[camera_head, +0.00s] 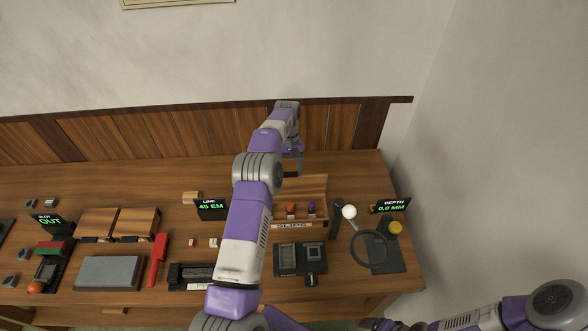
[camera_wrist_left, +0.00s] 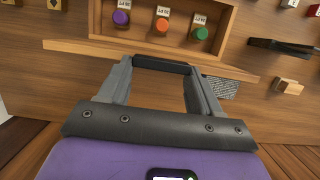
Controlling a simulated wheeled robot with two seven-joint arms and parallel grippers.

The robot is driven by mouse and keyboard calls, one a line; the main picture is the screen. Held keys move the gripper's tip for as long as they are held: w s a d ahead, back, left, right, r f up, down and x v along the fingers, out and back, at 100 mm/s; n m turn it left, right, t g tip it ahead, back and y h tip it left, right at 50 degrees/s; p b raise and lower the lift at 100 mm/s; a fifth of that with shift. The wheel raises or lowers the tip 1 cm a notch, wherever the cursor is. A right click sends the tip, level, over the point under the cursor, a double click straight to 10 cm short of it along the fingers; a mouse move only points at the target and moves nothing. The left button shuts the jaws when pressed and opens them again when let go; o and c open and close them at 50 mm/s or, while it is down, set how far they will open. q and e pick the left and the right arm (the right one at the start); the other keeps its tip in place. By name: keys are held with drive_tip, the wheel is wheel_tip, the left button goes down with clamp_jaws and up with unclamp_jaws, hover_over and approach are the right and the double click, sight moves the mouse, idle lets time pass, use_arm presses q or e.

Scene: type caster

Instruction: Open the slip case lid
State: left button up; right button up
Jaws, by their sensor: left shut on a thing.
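The wooden slip case (camera_head: 296,226), marked SLIPS, stands on the bench with its inside showing; my left arm covers its left part. Its lid (camera_head: 314,187) is tilted up at the back of the case. In the left wrist view the lid (camera_wrist_left: 75,48) is a thin strip seen nearly edge-on. My left gripper (camera_head: 292,172) is at the lid's upper edge, shut on the dark lid handle (camera_wrist_left: 163,64). Purple (camera_wrist_left: 121,17), orange (camera_wrist_left: 162,24) and green (camera_wrist_left: 200,33) knobs sit in the case.
A magnifier (camera_head: 369,246) and a depth display (camera_head: 391,206) stand right of the case. A dark device (camera_head: 300,259) lies in front. A line display (camera_head: 210,206), red tool (camera_head: 158,259) and grey slab (camera_head: 109,272) are left. The wood-panelled back (camera_head: 340,130) rises behind.

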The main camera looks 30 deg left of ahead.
use_arm(q)
drive_tip(key=shift+s+a+f, duration=0.1)
drive_tip(key=shift+f, duration=0.25)
drive_tip(key=o, duration=1.3)
drive_tip(key=shift+o, duration=1.1)
drive_tip(key=shift+f, duration=0.1)
drive_tip(key=d+p+v, duration=0.1)
drive_tip(key=p+v, duration=0.4)
drive_tip(key=v, duration=0.3)
drive_tip(key=shift+w+p, duration=0.2)
drive_tip(key=shift+p, duration=0.1)
